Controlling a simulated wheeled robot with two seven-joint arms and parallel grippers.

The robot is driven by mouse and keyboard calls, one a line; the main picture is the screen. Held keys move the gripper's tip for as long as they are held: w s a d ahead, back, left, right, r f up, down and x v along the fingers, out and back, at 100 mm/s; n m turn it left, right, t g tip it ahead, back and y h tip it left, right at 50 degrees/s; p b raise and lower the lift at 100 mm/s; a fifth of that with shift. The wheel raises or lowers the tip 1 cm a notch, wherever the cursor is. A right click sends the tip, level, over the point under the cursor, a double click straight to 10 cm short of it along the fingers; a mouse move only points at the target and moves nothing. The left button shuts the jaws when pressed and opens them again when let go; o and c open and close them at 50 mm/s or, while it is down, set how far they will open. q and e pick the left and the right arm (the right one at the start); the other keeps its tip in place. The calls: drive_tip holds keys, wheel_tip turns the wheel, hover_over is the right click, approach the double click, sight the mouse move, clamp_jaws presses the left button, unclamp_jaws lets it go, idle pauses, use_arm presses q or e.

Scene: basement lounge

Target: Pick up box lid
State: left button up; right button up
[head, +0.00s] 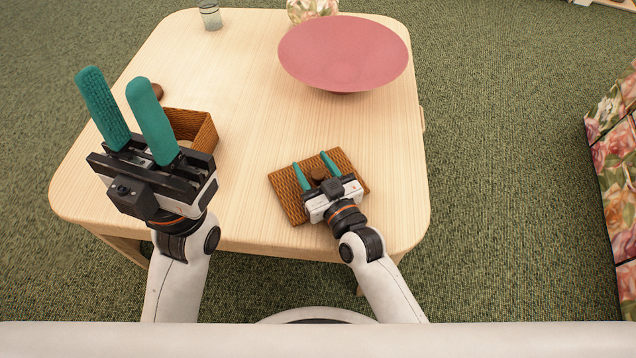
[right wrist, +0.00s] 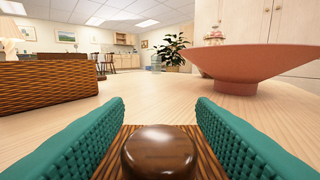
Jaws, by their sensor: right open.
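The box lid (head: 287,198) is a flat brown wicker-patterned panel with a round dark knob (head: 319,173), lying on the table near its front edge. My right gripper (head: 316,166) is low over the lid, its teal fingers open on either side of the knob. In the right wrist view the glossy knob (right wrist: 159,152) sits between the two fingers with gaps on both sides. The open wicker box (head: 203,134) stands to the left, partly hidden behind my left gripper (head: 112,95). My left gripper is raised, its teal fingers apart and empty.
The light wooden table (head: 235,75) has free room in its middle. A wide pink bowl (head: 343,52) stands at the back right, with a floral object (head: 312,9) behind it. A glass (head: 210,15) stands at the back left. A small brown round thing (head: 157,91) lies beyond the box.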

clamp_jaws()
drive_tip(key=shift+r, duration=0.1)
